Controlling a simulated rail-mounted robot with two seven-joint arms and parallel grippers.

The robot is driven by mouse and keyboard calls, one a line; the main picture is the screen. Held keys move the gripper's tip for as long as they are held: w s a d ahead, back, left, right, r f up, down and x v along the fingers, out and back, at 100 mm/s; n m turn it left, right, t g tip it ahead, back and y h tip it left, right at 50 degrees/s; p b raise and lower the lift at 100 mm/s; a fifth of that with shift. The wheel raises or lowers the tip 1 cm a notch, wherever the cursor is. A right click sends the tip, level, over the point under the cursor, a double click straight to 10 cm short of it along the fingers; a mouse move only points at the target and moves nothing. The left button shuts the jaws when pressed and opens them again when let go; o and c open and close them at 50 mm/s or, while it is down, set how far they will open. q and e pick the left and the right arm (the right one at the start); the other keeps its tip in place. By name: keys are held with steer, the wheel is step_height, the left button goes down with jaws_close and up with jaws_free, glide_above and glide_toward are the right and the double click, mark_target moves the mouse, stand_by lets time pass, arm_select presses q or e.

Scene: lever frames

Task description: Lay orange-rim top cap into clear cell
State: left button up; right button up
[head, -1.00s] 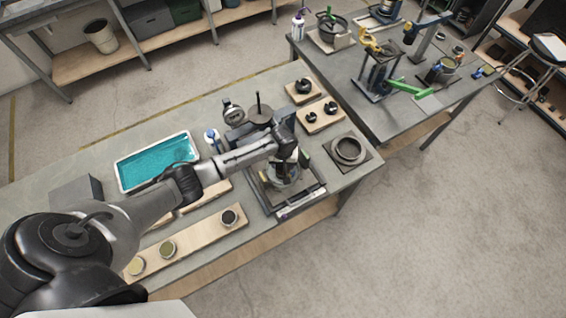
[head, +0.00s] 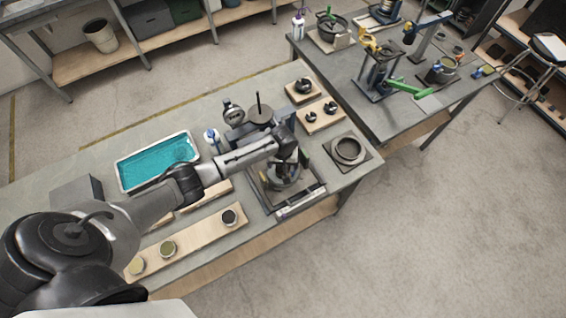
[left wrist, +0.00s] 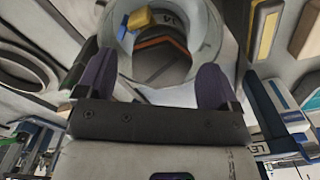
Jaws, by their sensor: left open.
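My left gripper (head: 287,152) is over the lever frame (head: 314,196) near the front edge of the bench. In the left wrist view its two dark purple fingers (left wrist: 156,74) are spread wide, with nothing seen held between them. A pale grey round cell (left wrist: 205,32) lies beyond the fingertips; it also shows below the gripper in the head view (head: 283,181). A thin orange-brown curved edge (left wrist: 160,41) shows inside the cell's opening, possibly the cap's rim; I cannot tell how it sits. A yellow block-like part (left wrist: 139,18) is at the opening's upper left. My right gripper is not in view.
A teal-filled white tray (head: 120,177) is at the left. A wooden board with small pots (head: 190,238) lies along the front. A grey ring on a square plate (head: 349,150) sits right of the frame. Dark knobs on wooden blocks (head: 320,117) stand behind.

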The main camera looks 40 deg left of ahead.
arm_select(q)
step_height(320, 180, up, 14)
stand_by(0.6)
steer(key=shift+f, duration=0.1)
